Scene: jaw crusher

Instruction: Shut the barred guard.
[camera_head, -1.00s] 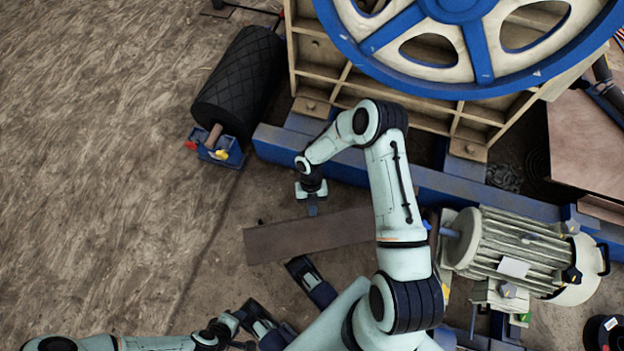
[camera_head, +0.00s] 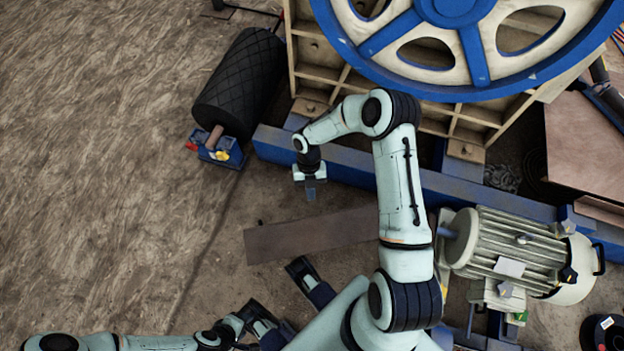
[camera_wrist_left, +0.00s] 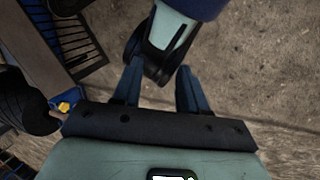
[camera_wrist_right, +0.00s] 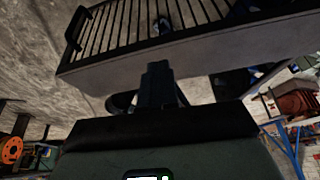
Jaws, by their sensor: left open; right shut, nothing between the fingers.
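The barred guard (camera_wrist_right: 130,28) shows in the right wrist view as a row of dark parallel bars in a black frame. A black handle (camera_wrist_right: 76,30) is at its left end, and a grey-brown plate (camera_wrist_right: 200,52) lies along its near edge. My right gripper (camera_wrist_right: 158,72) is shut and empty in front of that plate; contact cannot be told. In the head view my right gripper (camera_head: 310,191) is above a brown plate (camera_head: 310,237), where no bars can be made out. My left gripper (camera_wrist_left: 160,85) is open and empty, low in the head view, away from the guard.
A big blue-rimmed flywheel (camera_head: 470,45) and a blue base beam (camera_head: 350,165) lie behind my right arm. A black roller (camera_head: 240,82) stands at left, a motor (camera_head: 505,250) at right. The floor (camera_head: 100,180) at left is clear.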

